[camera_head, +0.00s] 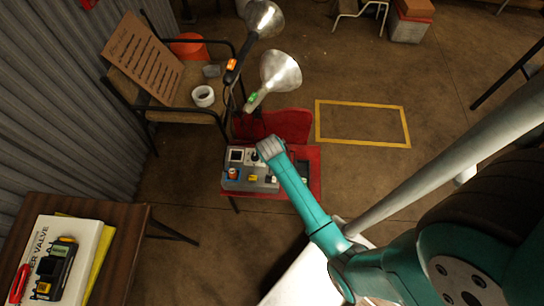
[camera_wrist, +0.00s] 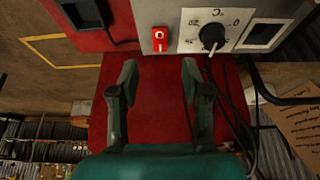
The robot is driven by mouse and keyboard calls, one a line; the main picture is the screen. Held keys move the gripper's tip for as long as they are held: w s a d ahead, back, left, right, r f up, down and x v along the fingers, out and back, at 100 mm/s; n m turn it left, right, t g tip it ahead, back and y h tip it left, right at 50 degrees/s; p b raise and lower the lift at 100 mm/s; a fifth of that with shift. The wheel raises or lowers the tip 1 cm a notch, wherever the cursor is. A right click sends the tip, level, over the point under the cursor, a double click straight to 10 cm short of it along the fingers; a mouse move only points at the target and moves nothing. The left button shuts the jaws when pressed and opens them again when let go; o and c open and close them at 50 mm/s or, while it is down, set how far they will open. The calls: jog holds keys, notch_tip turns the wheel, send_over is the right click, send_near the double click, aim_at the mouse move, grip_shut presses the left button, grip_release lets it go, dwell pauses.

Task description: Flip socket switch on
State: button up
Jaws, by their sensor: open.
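A grey control box (camera_head: 245,184) sits on a red chair seat in the head view, and its edge crosses the top of the wrist view (camera_wrist: 185,14). A small red switch with a white mark (camera_wrist: 160,40) is on the box, beside a black dial (camera_wrist: 212,36) on a white plate. Which position the switch is in, I cannot tell. My gripper (camera_wrist: 157,78) is open and empty over the red surface, its two fingers apart, with the switch beyond the tips and roughly between them. In the head view my arm's end hides part of the box.
Black cables (camera_wrist: 256,95) hang right of my gripper in the wrist view. Two lamps (camera_head: 278,72) stand behind the box. A wooden table (camera_head: 123,250) is at lower left. The yellow-marked floor (camera_head: 362,122) is clear.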

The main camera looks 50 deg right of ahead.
jog(key=x, duration=0.7)
jog(key=shift+d+f, duration=0.15)
jog(key=shift+f, duration=0.05)
grip_shut()
